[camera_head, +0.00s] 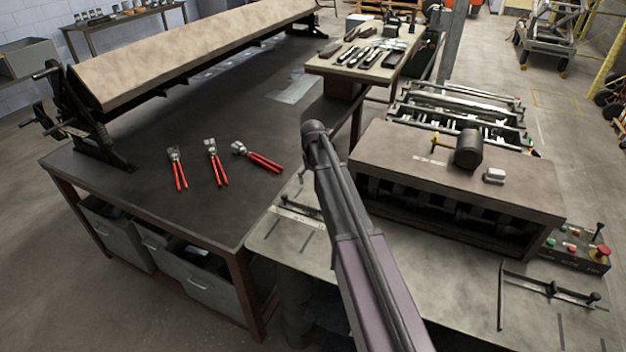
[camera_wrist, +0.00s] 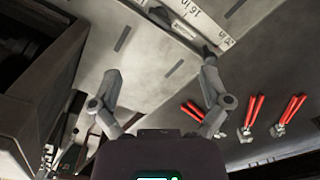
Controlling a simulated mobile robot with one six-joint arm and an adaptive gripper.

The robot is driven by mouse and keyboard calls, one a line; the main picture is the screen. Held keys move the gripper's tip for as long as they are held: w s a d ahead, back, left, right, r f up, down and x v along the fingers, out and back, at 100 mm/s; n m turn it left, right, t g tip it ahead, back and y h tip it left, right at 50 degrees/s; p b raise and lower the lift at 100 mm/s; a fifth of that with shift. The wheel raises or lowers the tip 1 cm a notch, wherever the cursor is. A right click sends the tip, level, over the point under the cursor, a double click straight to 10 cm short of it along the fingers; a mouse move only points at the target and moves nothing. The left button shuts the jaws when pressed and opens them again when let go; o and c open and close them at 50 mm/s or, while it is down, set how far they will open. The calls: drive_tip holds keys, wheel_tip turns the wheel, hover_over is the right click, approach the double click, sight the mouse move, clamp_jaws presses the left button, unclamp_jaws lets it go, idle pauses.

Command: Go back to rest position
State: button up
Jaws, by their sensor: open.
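My gripper (camera_wrist: 160,92) shows in the wrist view with its two fingers spread apart and nothing between them. It is over the light metal bed of the machine, near the edge of the dark workbench. In the head view my arm reaches up from the bottom middle, and the gripper itself cannot be made out there. Three red-handled hand tools, a left one (camera_head: 177,168), a middle one (camera_head: 216,162) and a right one (camera_head: 257,157), lie apart on the dark workbench (camera_head: 150,190). They also show beyond the right finger in the wrist view (camera_wrist: 254,112).
The machine (camera_head: 460,185) with a brown top stands right of my arm, its light bed (camera_head: 300,255) beneath it. A control box (camera_head: 575,250) sits at the right. A small table (camera_head: 330,66) with tools is behind. A long folding bar (camera_head: 190,55) crosses the workbench's back.

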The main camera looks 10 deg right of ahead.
drive_tip(key=s+f+b, duration=0.2)
drive_tip(key=s, duration=1.2)
drive_tip(key=s+f+b, duration=0.3)
drive_tip(key=s, duration=1.1)
drive_tip(key=shift+s, duration=0.3)
